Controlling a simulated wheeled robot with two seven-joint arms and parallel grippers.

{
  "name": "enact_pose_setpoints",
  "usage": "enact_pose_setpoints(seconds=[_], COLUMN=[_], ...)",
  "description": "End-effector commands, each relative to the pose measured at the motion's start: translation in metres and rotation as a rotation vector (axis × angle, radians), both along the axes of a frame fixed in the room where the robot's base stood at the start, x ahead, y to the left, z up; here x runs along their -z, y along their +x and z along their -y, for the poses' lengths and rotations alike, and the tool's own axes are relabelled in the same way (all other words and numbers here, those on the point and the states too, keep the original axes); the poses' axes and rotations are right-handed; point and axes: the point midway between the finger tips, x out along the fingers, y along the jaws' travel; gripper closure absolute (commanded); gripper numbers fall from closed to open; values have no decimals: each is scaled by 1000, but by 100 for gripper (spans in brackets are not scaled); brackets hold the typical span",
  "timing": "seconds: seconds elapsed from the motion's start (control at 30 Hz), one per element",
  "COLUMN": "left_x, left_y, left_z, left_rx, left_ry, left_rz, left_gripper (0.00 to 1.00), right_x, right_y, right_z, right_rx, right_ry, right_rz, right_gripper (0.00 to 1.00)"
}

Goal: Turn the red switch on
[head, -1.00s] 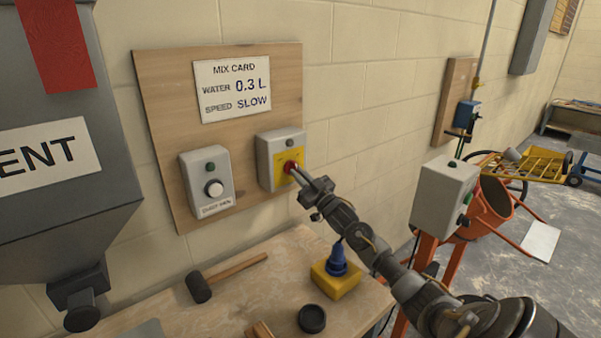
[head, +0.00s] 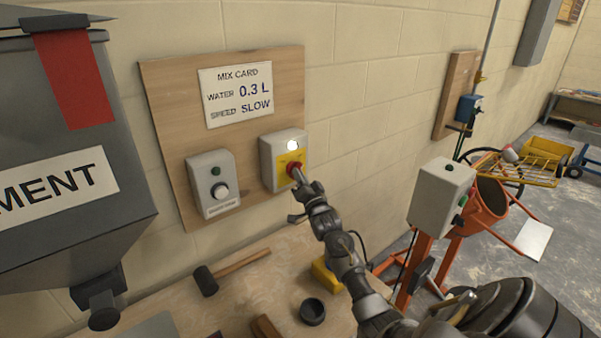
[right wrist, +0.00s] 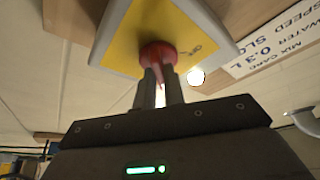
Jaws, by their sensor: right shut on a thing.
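The red switch (head: 294,168) sits on a yellow plate (head: 287,160) on a grey box (head: 267,165) fixed to the wooden board. The lamp (head: 292,145) above it glows white. My right gripper (head: 300,176) is at the switch, its fingers mostly covering it. In the right wrist view the red switch (right wrist: 158,54) is between the fingertips of my right gripper (right wrist: 159,75), which is shut on it. The lit lamp (right wrist: 196,77) shows beside it there. My left gripper is not in view.
A second grey box with a round white knob (head: 219,190) is to the left on the same board. Below, a mallet (head: 207,281) and a black cup (head: 312,311) lie on the bench. A grey hopper (head: 60,230) is at left; an orange mixer (head: 487,205) stands at right.

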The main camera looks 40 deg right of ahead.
Motion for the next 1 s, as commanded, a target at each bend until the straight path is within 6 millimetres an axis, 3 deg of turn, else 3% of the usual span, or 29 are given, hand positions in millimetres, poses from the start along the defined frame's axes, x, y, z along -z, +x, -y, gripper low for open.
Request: enact_pose_setpoints(seconds=[0.3,0.8,0.83,1.0], left_x=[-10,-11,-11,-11], left_y=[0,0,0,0], left_z=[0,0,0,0], left_rx=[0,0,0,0], left_ry=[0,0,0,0], left_rz=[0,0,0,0], left_gripper=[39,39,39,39], right_x=[-2,-1,-1,-1], right_y=[0,0,0,0], right_z=[0,0,0,0], right_rx=[1,2,2,1], right_ry=[102,119,119,118], right_rz=[4,4,4,4], right_gripper=[100,100,88,67])
